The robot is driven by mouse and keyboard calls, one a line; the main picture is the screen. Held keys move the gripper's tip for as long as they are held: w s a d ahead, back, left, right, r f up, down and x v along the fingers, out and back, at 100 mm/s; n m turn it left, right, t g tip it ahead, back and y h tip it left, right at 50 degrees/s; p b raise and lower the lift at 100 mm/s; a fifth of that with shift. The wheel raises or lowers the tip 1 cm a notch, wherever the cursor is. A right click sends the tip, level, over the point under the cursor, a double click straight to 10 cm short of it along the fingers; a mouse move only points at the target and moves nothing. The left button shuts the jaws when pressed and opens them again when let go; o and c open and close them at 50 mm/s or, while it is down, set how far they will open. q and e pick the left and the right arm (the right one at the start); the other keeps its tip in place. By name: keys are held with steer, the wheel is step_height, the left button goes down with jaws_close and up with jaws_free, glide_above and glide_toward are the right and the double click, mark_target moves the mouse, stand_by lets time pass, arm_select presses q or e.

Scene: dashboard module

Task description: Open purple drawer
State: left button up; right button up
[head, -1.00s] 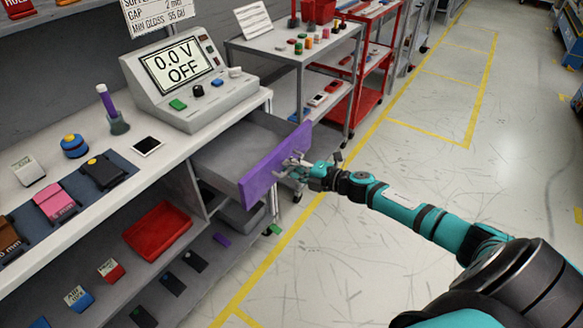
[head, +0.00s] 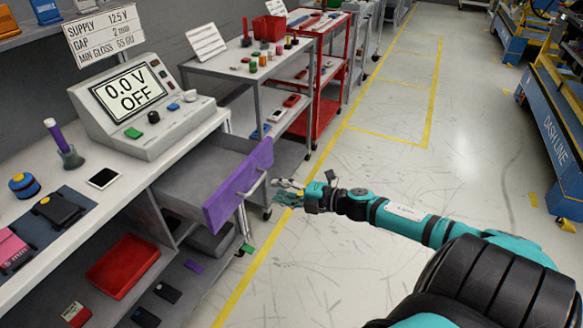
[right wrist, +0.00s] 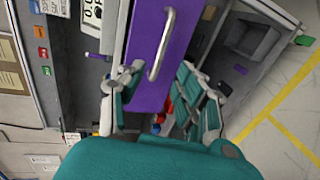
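The purple drawer front (head: 238,184) stands pulled out from under the worktop, and the grey inside of the drawer shows behind it. Its pale bar handle (head: 256,184) is on the front face. My right gripper (head: 288,192) is just to the right of the handle, apart from it. In the right wrist view the purple front (right wrist: 148,82) and handle (right wrist: 161,45) lie ahead, between and beyond the spread fingers of my right gripper (right wrist: 160,98), with nothing held. My left gripper is not in view.
The worktop (head: 150,169) carries a meter console (head: 142,106). A red tray (head: 122,270) sits on the shelf below. A grey cart (head: 235,79) and a red cart (head: 324,100) stand beyond the drawer.

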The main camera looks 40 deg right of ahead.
steer(key=v, duration=0.3)
steer(key=shift+s+d+r, duration=0.1)
steer(key=shift+s, duration=0.05)
stand_by(0.5)
steer(key=s+d+f+m+h, duration=0.2)
steer(key=d+f+m, duration=0.15)
steer(key=f, duration=0.35)
steer(key=s+d+f+m+h, duration=0.2)
steer(key=f+m, duration=0.2)
steer(key=f, duration=0.2)
steer(key=s+f+m+g+h+p, duration=0.1)
steer(key=s+f+m+g+h, duration=0.15)
steer(key=s+f, duration=0.4)
steer(key=s+f+m+g+h+p, duration=0.1)
steer(key=s+f+m+g, duration=0.15)
steer(key=f, duration=0.75)
steer(key=s+a+f+m+g, duration=0.45)
steer(key=s+a+f, duration=0.45)
steer(key=s+f, duration=0.35)
steer(key=s+a+f+m+g+y, duration=0.1)
steer(key=s+a+f+g, duration=0.1)
steer(key=s+a, duration=0.5)
steer(key=s+a+f+m+g, duration=0.2)
steer(key=s+a+f, duration=0.1)
steer(key=s+a, duration=0.4)
steer(key=shift+s+a+f+y+p, duration=0.2)
steer(key=shift+s+f+y+p, duration=0.15)
steer(key=shift+s, duration=0.8)
